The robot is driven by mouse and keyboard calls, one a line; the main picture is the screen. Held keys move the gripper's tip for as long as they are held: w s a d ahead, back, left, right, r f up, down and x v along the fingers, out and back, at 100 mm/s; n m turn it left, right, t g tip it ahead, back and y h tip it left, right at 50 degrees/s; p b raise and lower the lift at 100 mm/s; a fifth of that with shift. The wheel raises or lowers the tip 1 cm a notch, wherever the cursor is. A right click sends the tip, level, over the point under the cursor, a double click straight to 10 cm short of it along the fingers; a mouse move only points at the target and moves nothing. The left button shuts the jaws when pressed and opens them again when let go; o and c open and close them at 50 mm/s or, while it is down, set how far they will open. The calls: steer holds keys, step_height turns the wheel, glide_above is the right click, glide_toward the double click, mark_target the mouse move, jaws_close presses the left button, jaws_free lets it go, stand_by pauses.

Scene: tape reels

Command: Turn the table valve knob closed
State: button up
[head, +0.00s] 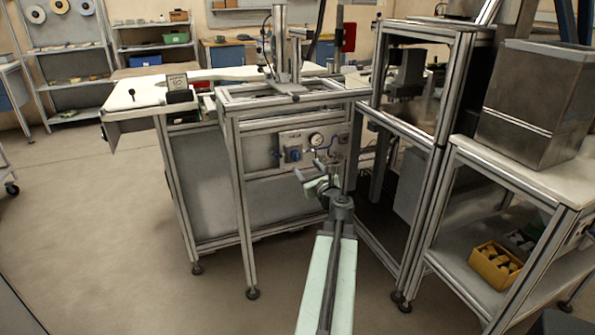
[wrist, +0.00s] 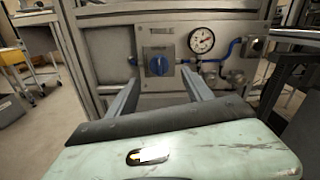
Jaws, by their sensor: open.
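The valve knob (wrist: 159,66) is a round blue knob on a grey panel plate, roughly centred in the wrist view. In the head view the same knob (head: 293,155) sits on the panel under the table, left of a round gauge (head: 316,139). My gripper (wrist: 157,84) is open, with its two fingers pointing at the panel. In the wrist view the knob lies between the fingers' directions, beyond their tips, with a gap that is hard to judge. In the head view my gripper (head: 308,172) is in front of the panel, a little right of and below the knob.
Blue tubing (wrist: 231,50) and fittings sit right of the knob near the gauge. An aluminium frame post (head: 240,200) stands left of the panel. A side table with a metal bin (head: 535,100) and a yellow crate (head: 495,264) stands right. The floor at left is clear.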

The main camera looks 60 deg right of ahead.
mark_target(297, 157)
steer(key=x, duration=0.8)
steer(key=shift+w+a, duration=0.1)
steer(key=shift+a, duration=0.05)
